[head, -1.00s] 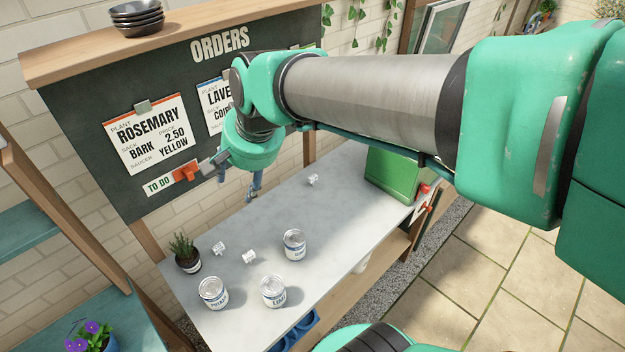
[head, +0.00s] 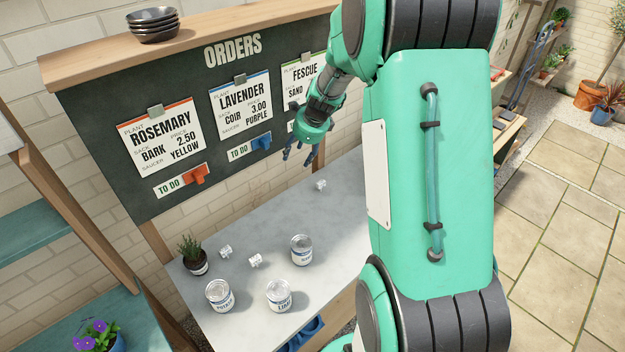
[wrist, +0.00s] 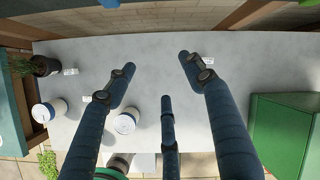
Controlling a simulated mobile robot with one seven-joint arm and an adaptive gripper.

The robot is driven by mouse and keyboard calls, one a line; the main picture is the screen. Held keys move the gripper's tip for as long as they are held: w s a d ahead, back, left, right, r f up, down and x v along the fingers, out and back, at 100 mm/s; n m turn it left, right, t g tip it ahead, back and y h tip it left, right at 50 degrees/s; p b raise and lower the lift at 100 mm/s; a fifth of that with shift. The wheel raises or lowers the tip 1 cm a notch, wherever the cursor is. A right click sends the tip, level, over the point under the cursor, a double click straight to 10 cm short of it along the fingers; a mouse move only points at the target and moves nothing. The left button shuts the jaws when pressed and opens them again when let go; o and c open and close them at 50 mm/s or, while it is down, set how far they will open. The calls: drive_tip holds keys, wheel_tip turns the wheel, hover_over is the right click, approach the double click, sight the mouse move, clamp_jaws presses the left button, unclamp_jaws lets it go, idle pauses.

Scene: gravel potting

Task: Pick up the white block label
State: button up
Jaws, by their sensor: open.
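Three small white blocks lie on the grey bench top. Two white blocks (head: 226,251) (head: 255,261) lie close together near the potted herb, and a third white block (head: 320,185) lies apart toward the back right. In the wrist view, one white block (wrist: 70,72) is near the plant, another (wrist: 101,95) is partly behind a finger, and one (wrist: 207,61) shows beside the right finger's tip. Any writing on them is too small to read. My gripper (head: 300,152) hangs above the back of the bench, fingers spread and empty; it also shows in the wrist view (wrist: 160,78).
Several white tins, including one (head: 301,250), stand on the bench (head: 225,318). A potted herb (head: 191,255) stands at its left. The orders board (head: 85,120) rises behind my gripper. A green box (wrist: 285,130) is at the right in the wrist view.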

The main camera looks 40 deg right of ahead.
sight(321, 182)
drive_tip(key=s+d+f+m, duration=0.1)
drive_tip(key=d+f+m, duration=0.7)
drive_tip(key=d+f, duration=0.6)
drive_tip(key=shift+s+d+f+m+h, duration=0.15)
drive_tip(key=shift+d+f+m+h, duration=0.15)
drive_tip(key=shift+d+m, duration=0.1)
drive_tip(key=shift+b+x, duration=0.7)
drive_tip(key=shift+x, duration=3.65)
drive_tip(key=shift+b+x, duration=0.7)
drive_tip(key=shift+x, duration=1.9)
drive_tip(key=shift+a, duration=0.1)
drive_tip(key=c, duration=1.3)
